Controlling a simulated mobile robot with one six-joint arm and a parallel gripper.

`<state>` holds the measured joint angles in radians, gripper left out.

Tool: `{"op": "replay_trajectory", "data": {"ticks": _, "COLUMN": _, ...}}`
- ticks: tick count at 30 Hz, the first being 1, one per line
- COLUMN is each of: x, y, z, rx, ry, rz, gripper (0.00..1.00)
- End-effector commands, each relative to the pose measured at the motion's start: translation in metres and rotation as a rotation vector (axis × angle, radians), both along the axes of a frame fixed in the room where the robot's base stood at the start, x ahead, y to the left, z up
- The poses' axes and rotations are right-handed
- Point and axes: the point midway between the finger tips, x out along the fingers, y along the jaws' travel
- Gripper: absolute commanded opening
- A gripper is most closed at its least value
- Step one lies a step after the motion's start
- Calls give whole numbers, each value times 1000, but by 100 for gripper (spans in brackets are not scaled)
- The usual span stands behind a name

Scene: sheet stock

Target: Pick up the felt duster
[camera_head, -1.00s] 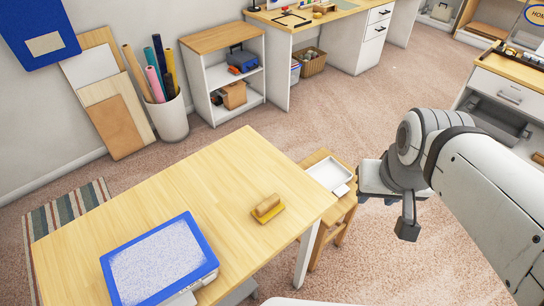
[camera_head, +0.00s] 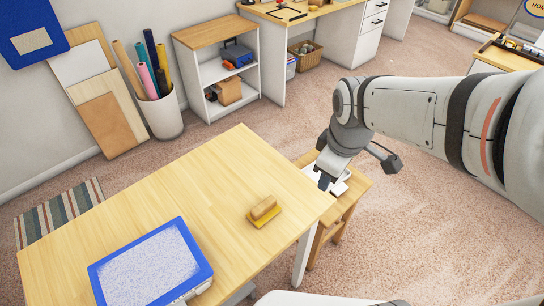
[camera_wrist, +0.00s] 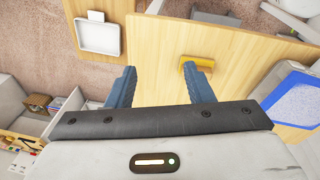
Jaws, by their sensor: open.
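The felt duster (camera_head: 264,210) lies on the light wooden table (camera_head: 190,213), near its right corner. It has a tan wooden top and a yellow base. In the wrist view the duster (camera_wrist: 198,63) shows just beyond the right fingertip. My gripper (camera_head: 325,182) is open and empty. It hangs over the small wooden stool, to the upper right of the duster and apart from it. In the wrist view the two blue-grey fingers of my gripper (camera_wrist: 158,70) stand wide apart with nothing between them but tabletop farther off.
A blue-framed board with a speckled face (camera_head: 150,267) lies on the table left of the duster. A white tray (camera_wrist: 98,38) sits on the small stool (camera_head: 345,205) beside the table. The tabletop around the duster is clear.

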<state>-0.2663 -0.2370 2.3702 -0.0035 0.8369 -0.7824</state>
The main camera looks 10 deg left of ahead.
Motion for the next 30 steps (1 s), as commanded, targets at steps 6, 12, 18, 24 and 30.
{"op": "replay_trajectory", "data": {"ticks": 6, "x": 22, "y": 78, "z": -60, "rx": -97, "ry": 69, "rz": 738, "gripper": 47}}
{"op": "replay_trajectory", "data": {"ticks": 12, "x": 24, "y": 128, "z": -99, "rx": -137, "ry": 101, "rz": 1205, "gripper": 47}}
{"op": "replay_trajectory", "data": {"ticks": 18, "x": 22, "y": 146, "z": -117, "rx": -149, "ry": 110, "rz": 1383, "gripper": 47}}
{"op": "replay_trajectory", "data": {"ticks": 24, "x": 21, "y": 147, "z": -138, "rx": -150, "ry": 112, "rz": 1394, "gripper": 47}}
{"op": "replay_trajectory", "data": {"ticks": 30, "x": 18, "y": 149, "z": -161, "rx": -150, "ry": 113, "rz": 1392, "gripper": 47}}
